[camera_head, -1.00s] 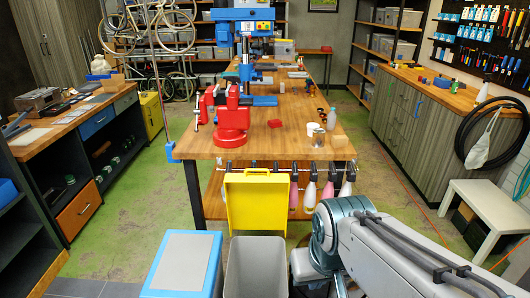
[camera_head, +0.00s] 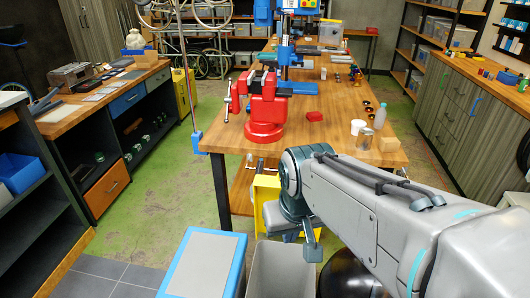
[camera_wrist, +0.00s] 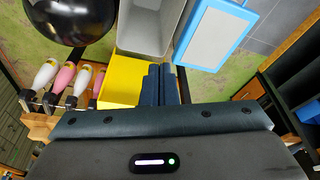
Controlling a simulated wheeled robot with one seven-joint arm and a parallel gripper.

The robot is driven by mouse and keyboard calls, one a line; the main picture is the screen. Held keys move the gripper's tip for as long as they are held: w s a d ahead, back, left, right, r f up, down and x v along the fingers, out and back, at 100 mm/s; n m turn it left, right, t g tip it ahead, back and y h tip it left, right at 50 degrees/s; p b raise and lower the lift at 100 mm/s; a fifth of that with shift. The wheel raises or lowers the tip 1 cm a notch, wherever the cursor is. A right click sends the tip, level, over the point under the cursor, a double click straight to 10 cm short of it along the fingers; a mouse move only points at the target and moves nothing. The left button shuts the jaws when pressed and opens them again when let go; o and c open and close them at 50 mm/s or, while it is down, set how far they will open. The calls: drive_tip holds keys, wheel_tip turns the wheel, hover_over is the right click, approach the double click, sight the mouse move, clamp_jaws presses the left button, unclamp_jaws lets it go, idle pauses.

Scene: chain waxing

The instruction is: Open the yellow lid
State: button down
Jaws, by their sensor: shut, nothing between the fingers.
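The yellow lid (camera_head: 265,190) shows as a yellow panel behind the grey bin in the head view, largely hidden by my arm. In the wrist view the yellow lid (camera_wrist: 122,78) lies right beside my fingers, on their left, at the edge of the grey bin. My gripper (camera_wrist: 161,72) is shut, with its two dark fingers together and nothing between them. I cannot tell whether the fingers touch the lid.
The grey bin (camera_head: 282,272) stands open in front, with a blue box with a grey top (camera_head: 202,264) to its left. The workbench (camera_head: 345,140) with a red vise (camera_head: 265,105) is beyond. Bottles (camera_wrist: 62,78) hang close by in the wrist view. Green floor at left is clear.

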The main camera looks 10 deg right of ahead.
drive_tip(key=w+d+r+m, duration=0.1)
drive_tip(key=w+d, duration=0.2)
drive_tip(key=w, duration=0.6)
drive_tip(key=w+d+m, duration=0.1)
drive_tip(key=w+d, duration=0.2)
drive_tip(key=w, duration=0.7)
drive_tip(key=w+d+r+m, duration=0.1)
drive_tip(key=w+d, duration=0.2)
drive_tip(key=w, duration=0.6)
drive_tip(key=w+d+f+m, duration=0.1)
drive_tip(key=w+d+f, duration=0.35)
drive_tip(key=w, duration=0.35)
drive_tip(key=shift+g+h, duration=0.4)
drive_tip(key=f, duration=0.4)
drive_tip(key=f+p, duration=0.1)
drive_tip(key=f, duration=0.4)
drive_tip(key=shift+s, duration=0.2)
drive_tip(key=shift+s+a+p, duration=0.25)
drive_tip(key=shift+s+p, duration=0.05)
drive_tip(key=shift+s, duration=0.2)
